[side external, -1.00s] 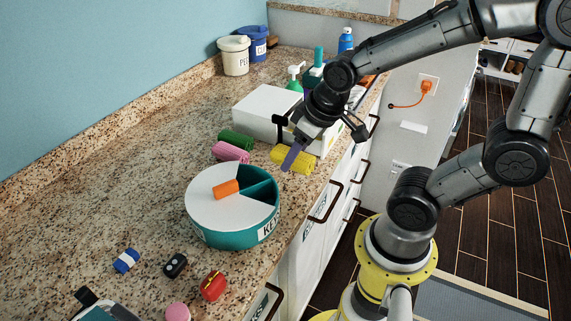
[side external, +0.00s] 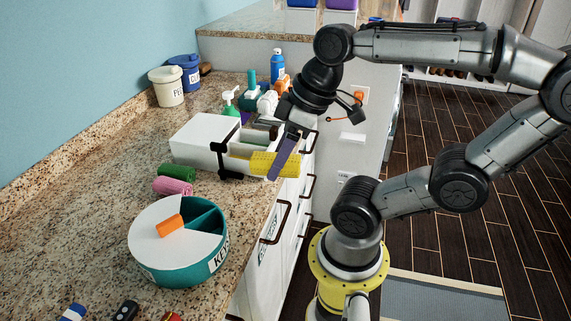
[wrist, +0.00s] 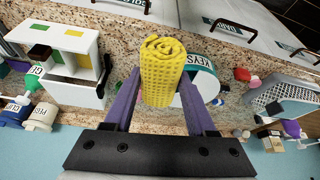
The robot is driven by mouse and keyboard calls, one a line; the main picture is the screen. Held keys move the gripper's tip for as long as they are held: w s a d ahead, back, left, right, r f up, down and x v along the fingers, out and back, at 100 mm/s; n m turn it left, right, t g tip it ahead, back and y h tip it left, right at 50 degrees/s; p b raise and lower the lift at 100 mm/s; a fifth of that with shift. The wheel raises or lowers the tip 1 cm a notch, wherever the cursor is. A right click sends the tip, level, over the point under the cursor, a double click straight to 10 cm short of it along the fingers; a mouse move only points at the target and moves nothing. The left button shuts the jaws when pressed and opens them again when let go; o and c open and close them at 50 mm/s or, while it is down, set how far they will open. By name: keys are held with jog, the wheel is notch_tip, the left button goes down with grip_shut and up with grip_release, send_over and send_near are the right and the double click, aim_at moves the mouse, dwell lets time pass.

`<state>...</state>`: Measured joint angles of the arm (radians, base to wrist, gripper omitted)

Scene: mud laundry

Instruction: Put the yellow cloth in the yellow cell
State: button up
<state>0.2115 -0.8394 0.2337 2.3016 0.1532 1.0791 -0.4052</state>
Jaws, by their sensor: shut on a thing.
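The yellow cloth (side external: 262,163) is a rolled, textured bundle. My gripper (side external: 282,158) is shut on it, with the purple fingers on either side of the roll. It also shows between the fingers in the wrist view (wrist: 162,70). In the side view the cloth appears in front of the white divided box (side external: 200,142) and hides part of it. In the wrist view the box (wrist: 62,38) stands to the left, apart from the cloth. Its cells show coloured patches, and a yellow patch (wrist: 73,33) marks the yellow cell.
A round teal-and-white keys container (side external: 165,268) stands nearer the camera. Bottles, including a blue one (side external: 278,65), stand behind the box. The counter's front edge is close by.

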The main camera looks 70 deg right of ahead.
jog(key=w+d+r, duration=0.2)
jog(key=w+d, duration=1)
jog(key=w, duration=0.3)
jog(key=shift+m+h, duration=0.3)
jog(key=shift+m, duration=0.5)
jog(key=shift+s+d+f, duration=0.1)
jog(key=shift+d+f, duration=0.9)
jog(key=shift+f, duration=1)
jog(key=shift+s+d+f, duration=0.1)
jog(key=shift+d+f, duration=0.9)
jog(key=shift+f, duration=1.05)
jog(key=shift+s+d+f, duration=0.1)
jog(key=shift+d+f, duration=0.9)
jog(key=shift+f, duration=1)
jog(key=o, duration=1.4)
